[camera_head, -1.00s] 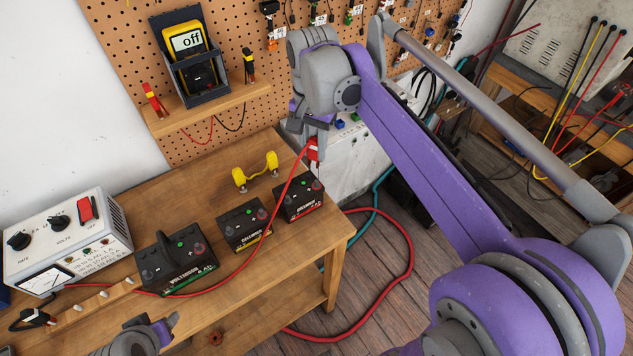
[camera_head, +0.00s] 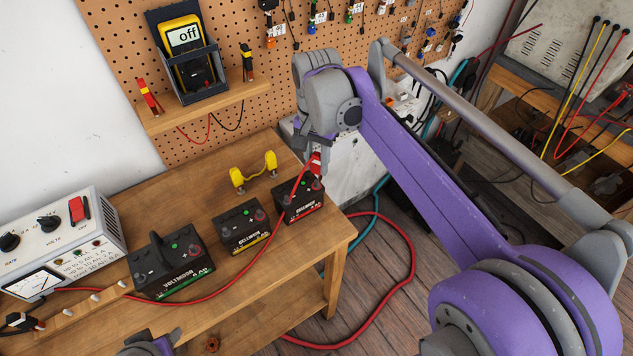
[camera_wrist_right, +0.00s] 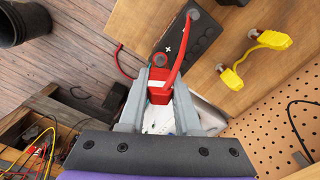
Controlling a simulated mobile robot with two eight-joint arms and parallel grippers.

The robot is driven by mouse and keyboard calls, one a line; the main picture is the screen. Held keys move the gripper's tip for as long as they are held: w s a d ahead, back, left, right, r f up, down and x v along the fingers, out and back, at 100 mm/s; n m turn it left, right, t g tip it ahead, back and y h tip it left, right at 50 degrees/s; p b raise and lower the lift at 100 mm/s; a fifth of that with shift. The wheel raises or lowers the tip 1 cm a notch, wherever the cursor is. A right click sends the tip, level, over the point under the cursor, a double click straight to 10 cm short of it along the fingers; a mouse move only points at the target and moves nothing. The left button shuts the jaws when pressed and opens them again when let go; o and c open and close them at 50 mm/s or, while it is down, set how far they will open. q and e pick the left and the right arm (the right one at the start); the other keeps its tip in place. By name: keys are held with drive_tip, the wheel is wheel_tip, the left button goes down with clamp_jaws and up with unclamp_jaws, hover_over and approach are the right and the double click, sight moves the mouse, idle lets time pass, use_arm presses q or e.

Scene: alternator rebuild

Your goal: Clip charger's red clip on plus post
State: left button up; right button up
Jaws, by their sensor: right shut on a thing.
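My right gripper (camera_head: 318,146) is shut on the charger's red clip (camera_head: 315,161), just above the back right corner of the rightmost battery (camera_head: 300,203). In the right wrist view the red clip (camera_wrist_right: 158,82) sits between the fingers, its front end close to a grey post (camera_wrist_right: 159,59) beside a plus mark on the black battery (camera_wrist_right: 190,42). I cannot tell whether it touches the post. The red cable (camera_head: 240,270) runs to the white charger (camera_head: 65,245) at the left. My left gripper (camera_head: 160,343) is partly in view at the bottom edge; its jaws are unclear.
Two more batteries (camera_head: 171,264) (camera_head: 241,227) stand left on the wooden bench (camera_head: 130,217). A yellow-handled link (camera_head: 254,171) lies behind them. A meter reading "off" (camera_head: 186,48) stands on the shelf. A black clip (camera_head: 24,321) lies near the charger. A red cable loops over the floor.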

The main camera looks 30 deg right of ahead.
use_arm(q)
drive_tip(key=shift+s+f+b, duration=0.2)
drive_tip(key=shift+f+b, duration=0.3)
drive_tip(key=shift+f, duration=0.2)
use_arm(e)
drive_tip(key=shift+f, duration=1.1)
drive_tip(key=o, duration=1)
drive_tip(key=shift+r, duration=0.1)
wheel_tip(320, 180, up, 9)
drive_tip(key=p, duration=0.5)
drive_tip(key=shift+f, duration=0.2)
use_arm(q)
drive_tip(key=w+r, duration=0.1)
drive_tip(key=r, duration=0.3)
drive_tip(key=w+r, duration=0.1)
drive_tip(key=r, duration=0.1)
drive_tip(key=shift+w+r, duration=0.35)
use_arm(e)
drive_tip(key=shift+w+f, duration=0.1)
